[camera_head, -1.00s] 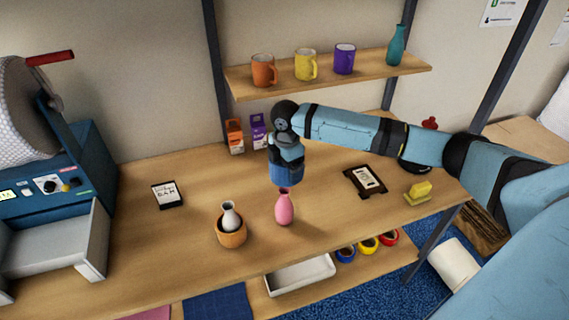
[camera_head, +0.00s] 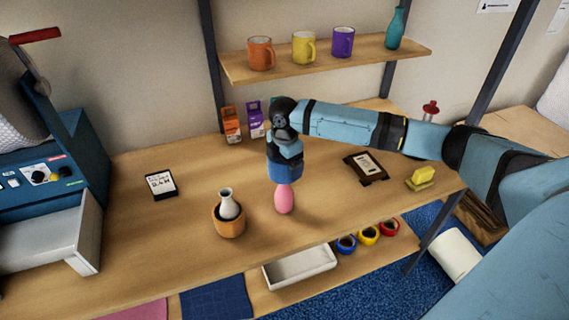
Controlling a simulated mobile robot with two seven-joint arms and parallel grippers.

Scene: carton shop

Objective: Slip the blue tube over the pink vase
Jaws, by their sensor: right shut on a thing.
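The pink vase (camera_head: 284,201) stands upright on the bench. Its round body shows, and its neck is hidden by the blue tube (camera_head: 286,171). My right gripper (camera_head: 285,157) points down and is shut on the blue tube, holding it upright around or right in front of the vase's neck. I cannot tell whether tube and vase touch. My left gripper is not in view.
A white vase (camera_head: 227,203) sits in an orange-brown cup (camera_head: 229,224) to the left. A black-framed card (camera_head: 367,167) and a yellow block (camera_head: 422,175) lie to the right. A shelf (camera_head: 330,58) with mugs and a teal bottle (camera_head: 395,29) is behind.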

